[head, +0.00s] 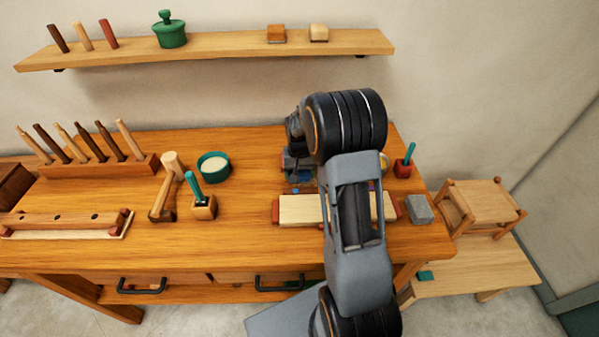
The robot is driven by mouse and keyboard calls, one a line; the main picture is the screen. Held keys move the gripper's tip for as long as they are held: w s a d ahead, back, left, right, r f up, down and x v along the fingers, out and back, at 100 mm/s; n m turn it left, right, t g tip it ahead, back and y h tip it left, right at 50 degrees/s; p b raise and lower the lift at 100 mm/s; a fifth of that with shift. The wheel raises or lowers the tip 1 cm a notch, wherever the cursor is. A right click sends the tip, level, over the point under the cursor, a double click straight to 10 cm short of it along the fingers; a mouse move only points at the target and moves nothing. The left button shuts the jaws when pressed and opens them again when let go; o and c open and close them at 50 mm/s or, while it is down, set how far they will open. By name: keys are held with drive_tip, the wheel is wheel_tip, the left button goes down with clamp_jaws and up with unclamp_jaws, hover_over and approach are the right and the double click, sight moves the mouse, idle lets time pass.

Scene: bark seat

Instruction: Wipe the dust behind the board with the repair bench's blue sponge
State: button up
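A pale board (300,209) with red end blocks lies near the bench's front edge, its middle hidden by my arm. My gripper (299,166) is low over the bench just behind the board, mostly hidden by my wrist. Something blue (301,177) shows at its fingertips; it may be the blue sponge, but I cannot tell whether it is held. Small blue and purple specks (371,186) lie behind the board. They may be dust.
The wooden bench (250,240) also holds a grey block (419,209), a red holder (403,169), a green bowl (213,167), a mallet (165,190) and a tool rack (100,167). A low bench with a stool (485,201) stands at right. A shelf (220,53) hangs above.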

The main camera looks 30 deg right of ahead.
drive_tip(key=shift+f+b, duration=0.45)
drive_tip(key=shift+f, duration=0.2)
drive_tip(key=shift+s+d+r, duration=0.1)
drive_tip(key=shift+s+d, duration=0.2)
drive_tip(key=shift+d, duration=0.45)
drive_tip(key=shift+s+d, duration=0.35)
drive_tip(key=shift+d, duration=0.4)
drive_tip(key=shift+s+d+r, duration=0.1)
drive_tip(key=shift+s+d, duration=0.2)
drive_tip(key=shift+d, duration=0.45)
drive_tip(key=shift+w+a+f, duration=0.1)
drive_tip(key=shift+w+a, duration=0.2)
drive_tip(key=shift+a, duration=0.4)
drive_tip(key=shift+w+a, duration=0.25)
drive_tip(key=shift+a, duration=0.5)
drive_tip(key=shift+w+a+f, duration=0.1)
drive_tip(key=shift+w+a, duration=0.2)
drive_tip(key=shift+a, duration=0.5)
